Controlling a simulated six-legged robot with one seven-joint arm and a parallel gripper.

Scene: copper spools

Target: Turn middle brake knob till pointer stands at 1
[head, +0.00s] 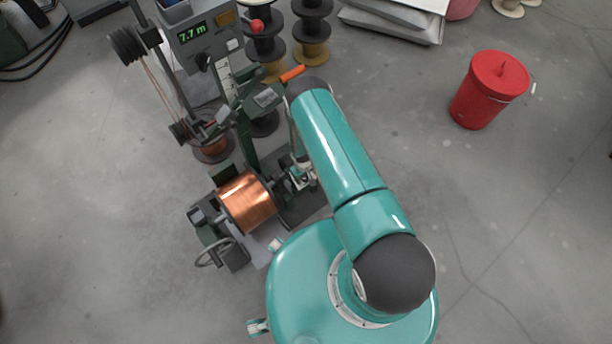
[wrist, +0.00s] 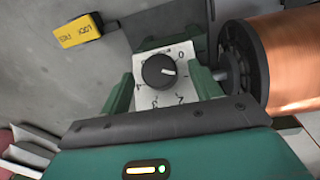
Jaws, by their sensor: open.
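The brake knob (wrist: 158,71) is round and black, on a white dial plate (wrist: 147,98) in the wrist view. Its pale pointer mark faces right, between the 0 and the 2; I cannot clearly read a 1 there. My gripper (wrist: 161,76) is open, its two dark green fingers on either side of the knob, apart from it as far as I can see. In the head view my gripper (head: 302,176) is low beside the machine, mostly covered by my arm, and the knob is hidden.
A copper spool (head: 248,201) lies close to the gripper and shows at right in the wrist view (wrist: 290,60). A yellow lettered tag (wrist: 78,31) is at upper left. A display (head: 192,32) reads 7.7 m. A red bucket (head: 488,90) stands on open floor at right.

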